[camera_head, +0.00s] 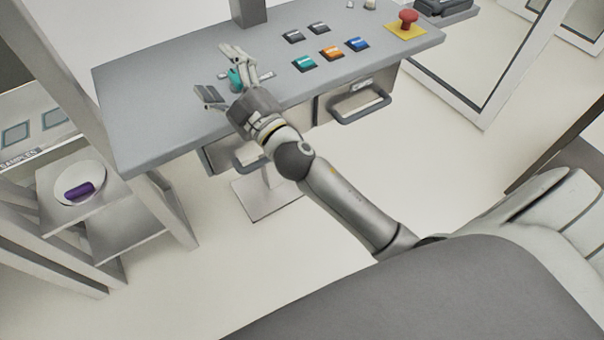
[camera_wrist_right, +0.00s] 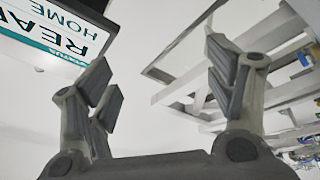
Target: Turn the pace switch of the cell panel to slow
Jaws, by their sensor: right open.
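The cell panel (camera_head: 150,95) is a grey, table-like console in the upper middle of the head view. A teal knob (camera_head: 236,80) on its top looks like the pace switch. My right gripper (camera_head: 224,76) is over the panel with its fingers spread on either side of the knob. I cannot tell whether they touch it. The knob's pointer and labels are too small or hidden to read. In the right wrist view the right gripper (camera_wrist_right: 160,85) is open with nothing between its fingers. My left gripper is not in view.
Teal, orange, blue and dark buttons (camera_head: 331,53) sit right of the knob. A red mushroom button (camera_head: 408,20) is on a yellow plate at the panel's right end. A shelf at left holds a white bowl (camera_head: 98,180) with a purple item (camera_head: 79,191). A lettered screen (camera_wrist_right: 60,35) shows in the wrist view.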

